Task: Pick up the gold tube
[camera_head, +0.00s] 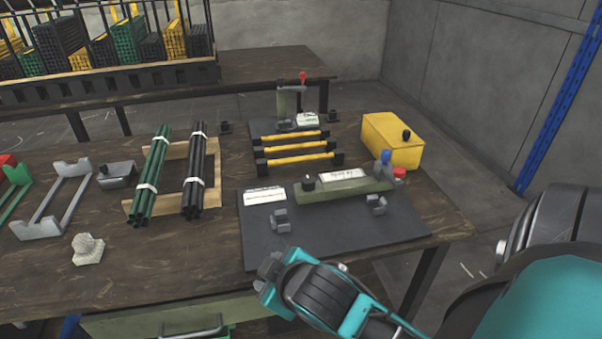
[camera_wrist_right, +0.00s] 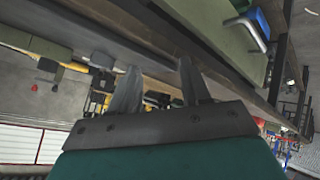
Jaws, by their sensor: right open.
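Three yellow-gold tubes (camera_head: 296,147) lie side by side on the workbench, left of the yellow box, with dark pieces at their ends. I cannot tell whether one of them is the gold tube of the task. My right gripper (camera_head: 268,270) is at the front edge of the bench, in front of the dark mat and well apart from the tubes. In the right wrist view its two fingers (camera_wrist_right: 158,85) are spread with nothing between them. My left gripper is not in view.
A dark mat (camera_head: 335,238) carries a green press fixture (camera_head: 340,187) with blue and red knobs. A yellow box (camera_head: 391,141) stands at the right. Green tubes (camera_head: 152,175) and black tubes (camera_head: 194,172) lie bundled on a wooden rack. A grey cradle (camera_head: 55,200) is at the left.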

